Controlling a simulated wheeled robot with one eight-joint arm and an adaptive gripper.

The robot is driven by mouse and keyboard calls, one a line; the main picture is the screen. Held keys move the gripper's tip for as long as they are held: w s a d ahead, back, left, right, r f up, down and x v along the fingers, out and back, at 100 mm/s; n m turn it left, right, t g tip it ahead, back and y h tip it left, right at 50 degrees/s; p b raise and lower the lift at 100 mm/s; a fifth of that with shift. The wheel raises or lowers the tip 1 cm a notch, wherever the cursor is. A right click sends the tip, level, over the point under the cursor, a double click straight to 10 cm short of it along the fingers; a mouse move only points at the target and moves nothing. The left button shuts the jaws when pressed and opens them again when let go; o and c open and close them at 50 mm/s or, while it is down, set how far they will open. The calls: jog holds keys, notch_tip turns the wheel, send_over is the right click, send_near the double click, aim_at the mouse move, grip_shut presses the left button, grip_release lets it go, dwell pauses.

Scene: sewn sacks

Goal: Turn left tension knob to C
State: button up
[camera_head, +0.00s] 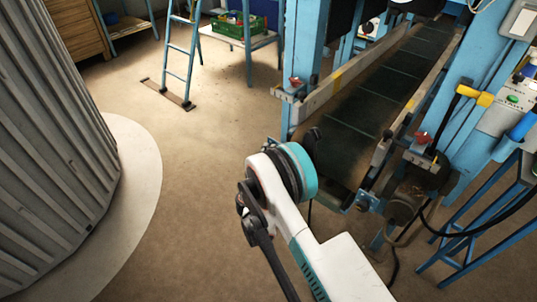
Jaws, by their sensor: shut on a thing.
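The letter C and any scale marks cannot be made out in the head view. A small red knob (295,82) sits on the left side of the conveyor frame, and a similar red knob (422,138) sits on the right side. I cannot tell whether the red one on the left is the left tension knob. My white arm with a teal-capped joint reaches up from the bottom and covers part of the area left of the conveyor's near end. The jaws of my gripper cannot be made out, so their place relative to either knob is hidden.
The dark conveyor belt (375,105) slopes away between blue posts. A yellow-handled part (474,95) and a blue stand (480,225) are at the right. A ribbed grey drum (50,130) stands at the left, and a blue ladder (180,55) behind. The floor between is clear.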

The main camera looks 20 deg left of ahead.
jog(key=o, duration=1)
jog(key=shift+o, duration=0.2)
